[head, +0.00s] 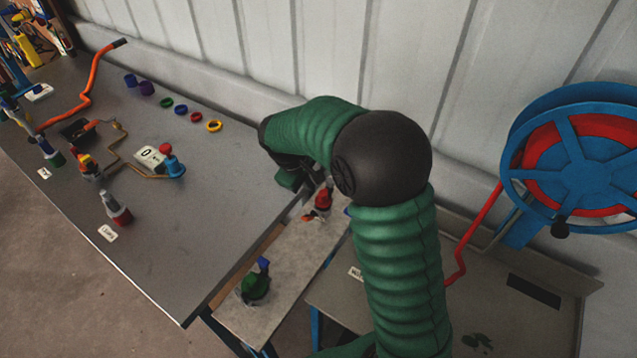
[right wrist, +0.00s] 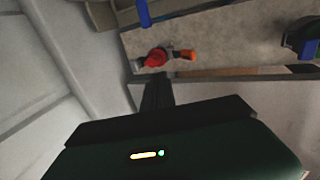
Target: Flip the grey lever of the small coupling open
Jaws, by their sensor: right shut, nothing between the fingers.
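A red fitting (head: 322,200) with an orange part sits on the narrow pale shelf (head: 290,262). It also shows in the right wrist view (right wrist: 155,57), with a small greyish part at its left end. I cannot tell for sure whether this is the small coupling or whether that part is its grey lever. My right gripper (head: 309,186) is beside the red fitting, partly hidden by my arm. In the right wrist view its fingers (right wrist: 157,82) are together and empty, tips close to the fitting; contact is unclear. My left gripper is not in view.
A green fitting with a blue part (head: 256,283) stands nearer on the shelf. The grey bench (head: 215,215) at left holds coloured rings, pipework and a grey-and-red piece (head: 116,208). A blue-and-red hose reel (head: 580,160) is at right. The pale wall (head: 330,50) is close behind.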

